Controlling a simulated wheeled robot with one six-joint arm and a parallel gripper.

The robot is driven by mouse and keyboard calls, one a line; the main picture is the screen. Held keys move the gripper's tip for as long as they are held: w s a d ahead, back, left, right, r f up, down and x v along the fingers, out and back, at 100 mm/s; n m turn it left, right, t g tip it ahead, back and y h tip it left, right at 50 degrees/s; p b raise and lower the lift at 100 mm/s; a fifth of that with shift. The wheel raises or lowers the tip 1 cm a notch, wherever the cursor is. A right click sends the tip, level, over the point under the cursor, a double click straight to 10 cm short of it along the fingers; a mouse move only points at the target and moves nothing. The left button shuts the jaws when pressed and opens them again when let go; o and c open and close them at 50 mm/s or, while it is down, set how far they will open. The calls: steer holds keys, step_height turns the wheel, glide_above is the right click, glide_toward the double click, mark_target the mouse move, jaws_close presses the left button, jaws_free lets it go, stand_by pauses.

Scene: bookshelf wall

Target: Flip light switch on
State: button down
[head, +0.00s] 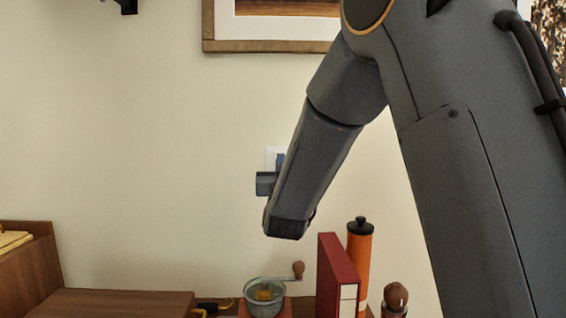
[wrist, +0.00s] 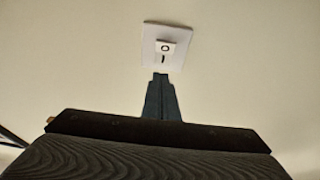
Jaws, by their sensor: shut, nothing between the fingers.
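The light switch is a white square plate (wrist: 180,45) on the cream wall, with a raised rocker (wrist: 165,47) marked with a ring above and a bar below in the wrist view. In the head view the plate (head: 271,152) shows only in part, the rest hidden behind my arm. My gripper (wrist: 160,77) is shut and empty, its dark fingers together. In the wrist view its tips sit just below the plate's lower edge, under the bar mark. I cannot tell whether they touch the wall or plate. Which way the rocker is pressed is unclear.
A framed picture (head: 265,46) hangs above. The wall left of the switch is bare.

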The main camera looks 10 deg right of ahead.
steer(key=s+a+b, duration=0.1)
steer(key=s+b, duration=0.1)
steer(key=s, duration=0.7)
steer(key=shift+s+a+b, duration=0.35)
